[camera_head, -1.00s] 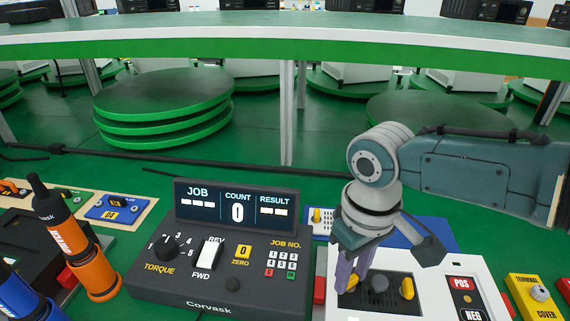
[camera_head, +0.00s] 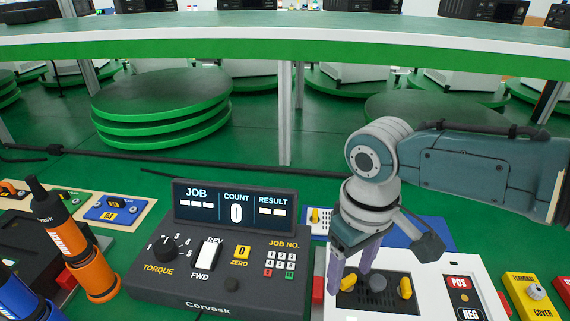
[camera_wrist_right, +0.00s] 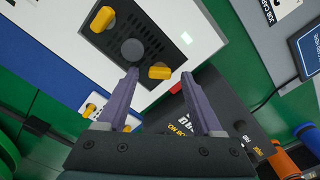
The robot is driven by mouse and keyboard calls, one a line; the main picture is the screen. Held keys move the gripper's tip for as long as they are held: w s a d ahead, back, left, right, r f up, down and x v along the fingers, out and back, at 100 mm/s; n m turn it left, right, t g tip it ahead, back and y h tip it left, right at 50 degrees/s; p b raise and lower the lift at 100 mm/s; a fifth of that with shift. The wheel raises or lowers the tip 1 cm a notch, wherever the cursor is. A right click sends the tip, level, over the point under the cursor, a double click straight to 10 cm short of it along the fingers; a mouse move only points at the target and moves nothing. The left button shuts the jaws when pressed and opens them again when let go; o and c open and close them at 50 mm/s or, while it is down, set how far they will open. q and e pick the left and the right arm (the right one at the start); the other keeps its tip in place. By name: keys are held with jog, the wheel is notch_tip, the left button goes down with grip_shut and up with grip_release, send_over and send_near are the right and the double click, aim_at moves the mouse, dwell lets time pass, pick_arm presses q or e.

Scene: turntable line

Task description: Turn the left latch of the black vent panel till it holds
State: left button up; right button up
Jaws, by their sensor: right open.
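The black vent panel (camera_head: 378,298) lies on the white unit, with a round dark knob in its middle and a yellow latch at each end. The left latch (camera_head: 348,283) shows between the fingers of my right gripper (camera_head: 350,286). In the right wrist view the left latch (camera_wrist_right: 160,72) lies just beyond and between the open, purple fingertips (camera_wrist_right: 161,76), with gaps on both sides. It points across the picture, at a different angle from the right latch (camera_wrist_right: 103,18), which also shows in the head view (camera_head: 405,287). My left gripper is out of view.
A Corvask controller (camera_head: 225,265) stands close on the left of the white unit (camera_head: 435,278). A blue tray (camera_head: 430,232) lies behind the unit. Orange (camera_head: 88,268) and blue tools stand at far left.

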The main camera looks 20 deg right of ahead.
aim_at(349, 278)
notch_tip(349, 278, up, 9)
jog(key=p, duration=0.3)
jog(key=shift+c, duration=0.4)
